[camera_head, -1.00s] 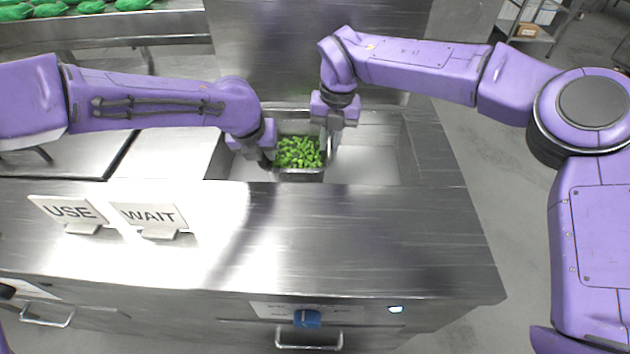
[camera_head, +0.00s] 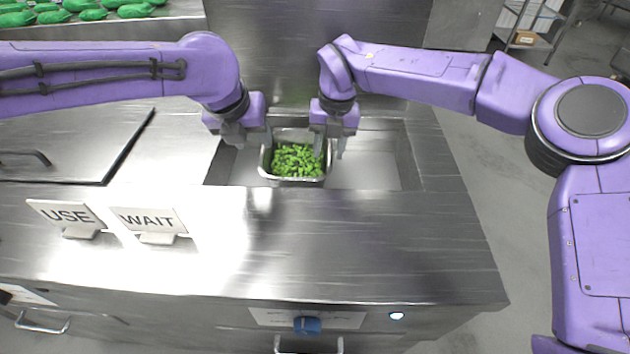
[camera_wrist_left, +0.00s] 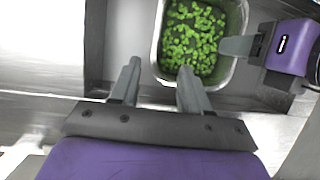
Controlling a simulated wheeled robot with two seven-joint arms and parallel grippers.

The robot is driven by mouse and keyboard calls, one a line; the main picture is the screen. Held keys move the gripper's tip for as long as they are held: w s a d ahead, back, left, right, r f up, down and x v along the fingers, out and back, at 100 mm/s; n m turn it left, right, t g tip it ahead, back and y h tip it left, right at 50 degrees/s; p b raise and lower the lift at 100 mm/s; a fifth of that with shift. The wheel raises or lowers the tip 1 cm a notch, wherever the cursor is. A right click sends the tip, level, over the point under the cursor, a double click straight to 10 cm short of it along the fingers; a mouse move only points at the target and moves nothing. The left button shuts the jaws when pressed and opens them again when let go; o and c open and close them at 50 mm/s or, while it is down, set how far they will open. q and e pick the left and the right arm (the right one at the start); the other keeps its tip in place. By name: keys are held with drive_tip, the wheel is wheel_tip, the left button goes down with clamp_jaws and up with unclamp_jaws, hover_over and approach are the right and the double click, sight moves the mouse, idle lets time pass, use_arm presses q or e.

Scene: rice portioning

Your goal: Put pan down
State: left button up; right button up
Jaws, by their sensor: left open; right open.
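The pan (camera_head: 268,170) is a metal pan filled with green pieces (camera_head: 298,160). It sits in the recessed well (camera_head: 372,165) of the steel counter. The pan also shows in the left wrist view (camera_wrist_left: 157,45). My right gripper (camera_head: 330,148) is open at the pan's right side, with one finger over or inside the right rim. I cannot tell whether it touches the rim.
Two signs, USE (camera_head: 68,217) and WAIT (camera_head: 150,222), stand on the counter (camera_head: 330,240) at front left. A metal lid (camera_head: 75,150) with a handle lies left of the well. Green items (camera_head: 95,14) lie at the back left. The well is free right of the pan.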

wheel_tip(320, 180, up, 12)
drive_tip(key=d, duration=0.1)
idle(0.4)
idle(0.3)
